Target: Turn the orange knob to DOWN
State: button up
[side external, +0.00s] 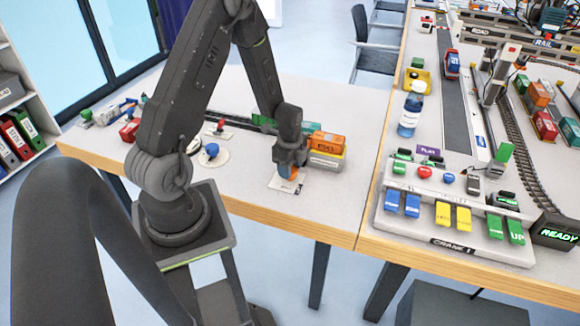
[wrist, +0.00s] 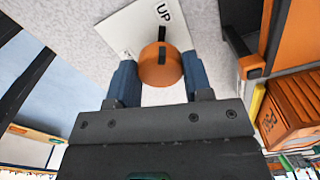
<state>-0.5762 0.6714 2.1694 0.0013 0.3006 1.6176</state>
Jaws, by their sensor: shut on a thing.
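The orange knob (wrist: 160,70) is round with a black pointer mark, which lies toward the word UP on its white plate (wrist: 128,30). No DOWN label can be read; the near part of the plate is hidden by my gripper. My gripper (wrist: 160,82) has its two blue fingers on either side of the knob, shut on it. In the side view my gripper (side external: 287,168) points down at the knob (side external: 284,172), and the plate (side external: 281,185) lies flat on the table.
An orange container (side external: 326,141) on a yellow and grey stack stands close to the right of my gripper. A blue round knob (side external: 211,149) sits on a disc to the left. A control panel (side external: 395,226) with coloured buttons stands on the right table. The table front is clear.

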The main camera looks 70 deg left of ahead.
jog(key=shift+n, duration=0.4)
jog(key=n, duration=1.3)
jog(key=shift+n, duration=0.3)
jog(key=n, duration=0.4)
jog(key=shift+d+n, duration=0.1)
jog(key=shift+n, duration=0.2)
jog(key=n, duration=0.4)
jog(key=shift+n, duration=0.4)
jog(key=o, duration=0.9)
